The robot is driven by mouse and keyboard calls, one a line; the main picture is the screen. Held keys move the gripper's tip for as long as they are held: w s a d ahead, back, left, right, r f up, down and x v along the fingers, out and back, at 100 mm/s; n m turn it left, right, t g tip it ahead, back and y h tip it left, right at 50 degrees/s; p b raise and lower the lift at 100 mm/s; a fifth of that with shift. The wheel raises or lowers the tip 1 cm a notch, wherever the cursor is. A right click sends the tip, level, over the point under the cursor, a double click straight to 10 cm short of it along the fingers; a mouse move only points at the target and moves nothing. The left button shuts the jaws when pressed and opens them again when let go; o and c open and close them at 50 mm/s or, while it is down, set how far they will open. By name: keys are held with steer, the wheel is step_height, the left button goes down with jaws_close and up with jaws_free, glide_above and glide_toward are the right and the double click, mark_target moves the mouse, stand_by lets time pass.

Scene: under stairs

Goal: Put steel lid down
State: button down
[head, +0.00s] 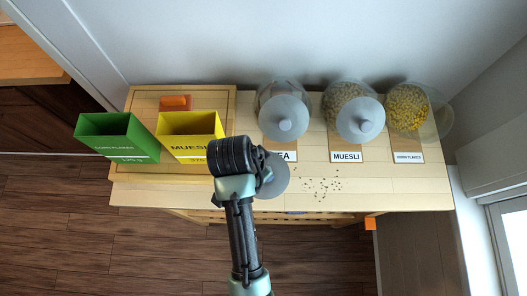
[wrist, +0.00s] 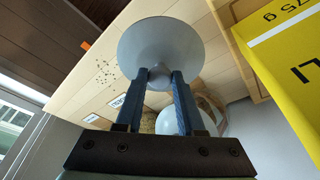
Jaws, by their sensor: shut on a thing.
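The steel lid is a grey disc with a round knob, and it shows large in the wrist view (wrist: 160,40). My gripper (wrist: 160,78) is shut on its knob, one finger on each side. In the head view the lid (head: 274,176) is partly hidden behind my wrist, over the front of the table below the tea label. I cannot tell its height above the table. My fingertips are hidden in the head view.
Glass jars for tea (head: 283,92), muesli (head: 342,91) and corn flakes (head: 408,108) stand at the back of the wooden table (head: 400,190). Grey lids show at the tea and muesli jars. Green (head: 117,137) and yellow (head: 190,135) boxes stand left. Crumbs (head: 322,187) lie front right.

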steer(key=f, duration=0.2)
steer(key=shift+s+f, duration=0.2)
steer(key=shift+f, duration=0.1)
steer(key=shift+s+a+p+x, duration=0.1)
steer(key=shift+a+p+x, duration=0.05)
steer(key=shift+x, duration=0.6)
steer(key=shift+s+a+p+x, duration=0.1)
steer(key=shift+a+x, duration=0.05)
steer(key=shift+x, duration=0.6)
steer(key=shift+s+a+p+x, duration=0.1)
steer(key=shift+p+x, duration=0.05)
steer(key=shift+x, duration=0.6)
steer(key=shift+f, duration=0.25)
steer(key=c, duration=0.5)
jaws_free()
steer(key=shift+r, duration=0.1)
